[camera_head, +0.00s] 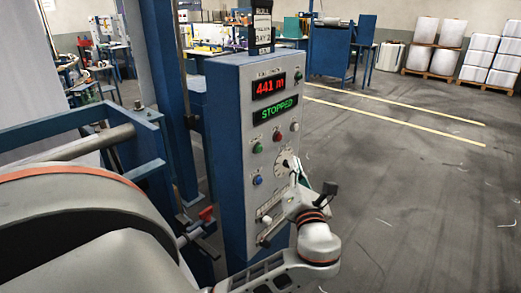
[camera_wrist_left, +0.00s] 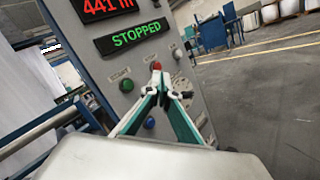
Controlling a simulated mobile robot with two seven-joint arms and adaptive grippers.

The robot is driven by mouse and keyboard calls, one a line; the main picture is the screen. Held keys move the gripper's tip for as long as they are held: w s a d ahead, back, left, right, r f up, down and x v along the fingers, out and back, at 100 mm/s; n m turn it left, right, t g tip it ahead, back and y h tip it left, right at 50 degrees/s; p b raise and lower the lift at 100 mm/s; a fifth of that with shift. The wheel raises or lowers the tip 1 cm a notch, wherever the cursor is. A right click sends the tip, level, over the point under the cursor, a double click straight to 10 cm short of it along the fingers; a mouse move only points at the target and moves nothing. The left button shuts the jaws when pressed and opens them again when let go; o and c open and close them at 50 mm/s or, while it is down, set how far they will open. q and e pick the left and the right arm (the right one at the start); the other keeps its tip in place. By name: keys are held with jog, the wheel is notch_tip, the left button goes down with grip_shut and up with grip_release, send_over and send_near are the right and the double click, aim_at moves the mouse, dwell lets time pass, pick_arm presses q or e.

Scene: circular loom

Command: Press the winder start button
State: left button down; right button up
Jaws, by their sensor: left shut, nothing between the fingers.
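The winder's control panel (camera_head: 228,165) is a blue and grey box with a red display of 441 m and a green display (camera_head: 279,109) reading STOPPED. A green button (camera_head: 257,148) sits left of a red button (camera_head: 277,136); the small label above the green one seems to read START. In the left wrist view, the green button (camera_wrist_left: 126,86) is left of my fingertips. My left gripper (camera_head: 293,165) is shut and empty in front of the panel. In the wrist view its tips (camera_wrist_left: 157,72) overlap the red button's lower edge; contact cannot be told. My right gripper is not in view.
A blue button (camera_head: 257,180) and a dial (camera_head: 283,158) lie below the red button. A blue frame with rollers (camera_head: 80,148) stands left of the panel. Pallets of white rolls (camera_head: 437,48) stand far back.

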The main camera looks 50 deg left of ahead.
aim_at(259, 149)
pick_arm(q)
jog(key=shift+a, duration=0.1)
jog(key=a+b, duration=0.2)
jog(key=a, duration=0.6)
jog(key=shift+s+a, duration=0.25)
jog(key=shift+s, duration=0.2)
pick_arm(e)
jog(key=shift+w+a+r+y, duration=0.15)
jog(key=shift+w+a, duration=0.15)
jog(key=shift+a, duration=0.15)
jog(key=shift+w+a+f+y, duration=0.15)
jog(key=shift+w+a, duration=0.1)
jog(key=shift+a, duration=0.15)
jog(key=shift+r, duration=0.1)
pick_arm(q)
jog(key=shift+a+p, duration=0.45)
jog(key=shift+p, duration=0.15)
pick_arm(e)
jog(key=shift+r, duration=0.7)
